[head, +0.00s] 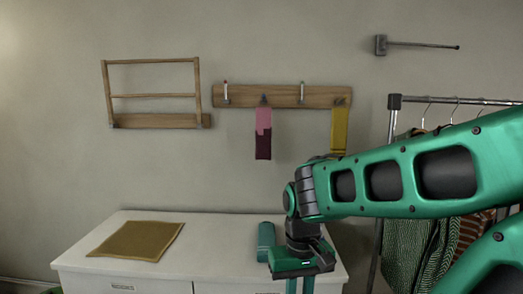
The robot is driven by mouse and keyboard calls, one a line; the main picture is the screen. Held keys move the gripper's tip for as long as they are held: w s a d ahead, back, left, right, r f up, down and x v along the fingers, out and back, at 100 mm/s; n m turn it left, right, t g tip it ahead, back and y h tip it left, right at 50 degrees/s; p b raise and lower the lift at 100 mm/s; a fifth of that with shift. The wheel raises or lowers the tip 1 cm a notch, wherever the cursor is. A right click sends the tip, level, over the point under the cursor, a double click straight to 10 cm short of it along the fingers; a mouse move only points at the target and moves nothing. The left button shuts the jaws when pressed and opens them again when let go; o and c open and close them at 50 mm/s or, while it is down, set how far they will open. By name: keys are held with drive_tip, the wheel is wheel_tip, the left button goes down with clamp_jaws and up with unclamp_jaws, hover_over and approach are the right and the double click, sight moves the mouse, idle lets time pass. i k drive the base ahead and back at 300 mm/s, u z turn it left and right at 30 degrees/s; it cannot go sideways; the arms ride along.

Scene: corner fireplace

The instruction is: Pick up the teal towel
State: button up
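A teal roll (266,236), which looks like the teal towel, lies on the white cabinet top, toward its right side. My gripper (300,285) is just right of the roll and in front of it in the picture, pointing down. Its two green fingers are apart with a gap between them, and I see nothing held there. The fingertips reach the bottom edge of the view. My wrist covers part of the roll's right side, and I cannot tell whether they touch.
A mustard mat (138,241) lies on the left of the white cabinet (215,250). On the wall are a wooden rack (153,96) and a peg rail (285,96) with a pink-maroon towel (263,140) and a yellow towel (339,128). A clothes rail (392,125) stands right.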

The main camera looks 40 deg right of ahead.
sight(266, 234)
drive_tip(key=z, duration=1.4)
drive_tip(key=k, duration=0.85)
drive_tip(key=u, duration=0.35)
drive_tip(key=i, duration=1)
